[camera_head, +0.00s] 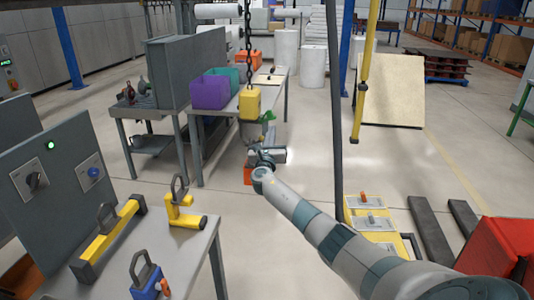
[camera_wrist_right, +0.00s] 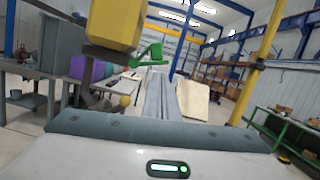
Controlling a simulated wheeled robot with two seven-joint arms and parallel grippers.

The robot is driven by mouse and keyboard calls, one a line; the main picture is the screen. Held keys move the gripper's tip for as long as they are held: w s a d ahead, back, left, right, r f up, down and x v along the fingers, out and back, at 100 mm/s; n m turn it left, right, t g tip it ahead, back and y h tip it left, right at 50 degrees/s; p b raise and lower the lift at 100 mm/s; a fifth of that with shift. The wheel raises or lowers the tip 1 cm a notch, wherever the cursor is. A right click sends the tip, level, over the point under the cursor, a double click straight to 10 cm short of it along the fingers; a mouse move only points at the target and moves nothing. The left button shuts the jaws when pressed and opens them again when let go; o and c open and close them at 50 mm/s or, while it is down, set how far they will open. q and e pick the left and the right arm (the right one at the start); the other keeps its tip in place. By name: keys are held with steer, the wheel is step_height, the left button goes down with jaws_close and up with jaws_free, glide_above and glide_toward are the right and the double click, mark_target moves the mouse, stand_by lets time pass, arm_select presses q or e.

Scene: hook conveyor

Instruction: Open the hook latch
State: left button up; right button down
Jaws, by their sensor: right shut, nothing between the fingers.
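A yellow hook block (camera_head: 249,103) hangs on a dark chain in the centre of the head view. It is large at the top left of the right wrist view (camera_wrist_right: 115,24), with the dark hook (camera_wrist_right: 100,98) below it. The green latch (camera_head: 268,117) is at the hook's right side; it also shows in the wrist view (camera_wrist_right: 148,54). My right gripper (camera_head: 268,148) is just below the latch in the head view, shut and empty. Its grey fingers (camera_wrist_right: 160,92) appear below the latch in the wrist view. Contact with the latch cannot be told. My left gripper is not in view.
A table behind the hook carries a purple bin (camera_head: 211,90). A grey bench (camera_head: 185,255) at the left front holds yellow and blue lifting parts. A yellow post (camera_head: 362,90) and dark cable hang right of the hook. A red container (camera_head: 500,248) stands at right.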

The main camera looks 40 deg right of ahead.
steer(key=p+v, duration=0.5)
steer(key=v, duration=0.9)
steer(key=shift+a+f, duration=0.1)
steer(key=shift+f, duration=0.05)
